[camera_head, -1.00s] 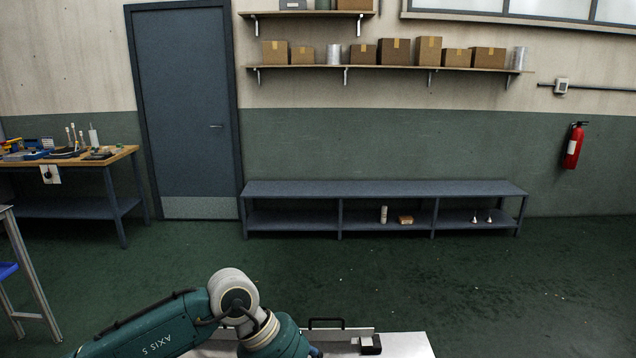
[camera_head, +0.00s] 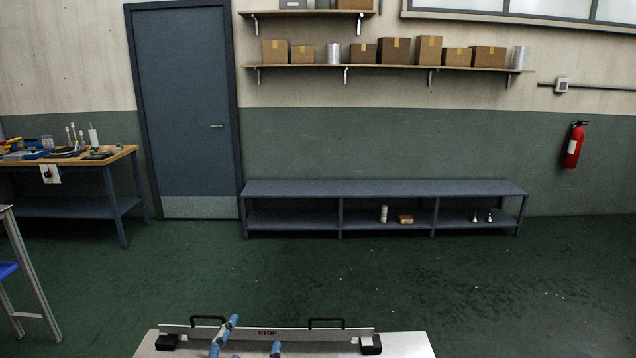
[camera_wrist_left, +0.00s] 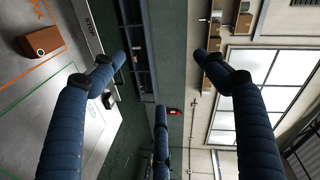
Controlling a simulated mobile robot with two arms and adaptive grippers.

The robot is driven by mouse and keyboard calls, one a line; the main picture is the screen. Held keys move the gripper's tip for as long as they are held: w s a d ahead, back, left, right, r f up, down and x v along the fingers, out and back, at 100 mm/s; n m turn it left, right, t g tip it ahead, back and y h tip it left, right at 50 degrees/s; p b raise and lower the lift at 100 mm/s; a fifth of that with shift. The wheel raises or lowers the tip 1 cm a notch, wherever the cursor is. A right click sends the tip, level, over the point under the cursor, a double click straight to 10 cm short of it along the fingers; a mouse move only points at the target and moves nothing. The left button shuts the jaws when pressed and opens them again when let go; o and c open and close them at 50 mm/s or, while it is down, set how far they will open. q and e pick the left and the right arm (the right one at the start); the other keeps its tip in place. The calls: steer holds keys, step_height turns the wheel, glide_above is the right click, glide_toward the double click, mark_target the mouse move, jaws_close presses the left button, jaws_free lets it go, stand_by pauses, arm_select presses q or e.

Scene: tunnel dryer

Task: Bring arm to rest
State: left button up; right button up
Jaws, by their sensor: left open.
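My left gripper (camera_head: 252,334) shows in the head view only as blue finger parts at the bottom edge, in front of the board marked STOP (camera_head: 290,334). In the left wrist view the gripper (camera_wrist_left: 162,78) has its three dark blue fingers spread apart, with nothing between them. The left arm's links are out of the head view. My right gripper is in neither view.
A white-topped table (camera_head: 402,345) carries the STOP board with two black handles. The left wrist view shows a brown block (camera_wrist_left: 40,39) on the tabletop. A low shelf bench (camera_head: 385,188) stands by the wall. The green floor between is clear.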

arm_select(q)
steer(key=s+a+f+n+g+y, duration=0.1)
steer(key=s+a+f+n+g, duration=0.25)
steer(key=s+f, duration=0.3)
steer(key=s+a+f+n+g+y, duration=0.1)
steer(key=s+a+f+n+g, duration=0.15)
steer(key=s+f+n, duration=0.4)
steer(key=s+f+n+g, duration=0.2)
steer(key=s+f+g, duration=0.65)
steer(key=s, duration=0.65)
step_height(320, 180, down, 34)
steer(key=s+r+b, duration=0.1)
steer(key=s+b, duration=0.1)
steer(key=b, duration=0.4)
steer(key=s+a+f+b, duration=0.2)
steer(key=s+f, duration=0.6)
steer(key=f, duration=0.2)
steer(key=s+a+f+b, duration=0.2)
steer(key=s+f, duration=0.7)
steer(key=f, duration=0.1)
steer(key=shift+f+m+g+h, duration=0.25)
steer(key=shift+m+g+h, duration=0.05)
steer(key=shift+m+g, duration=0.1)
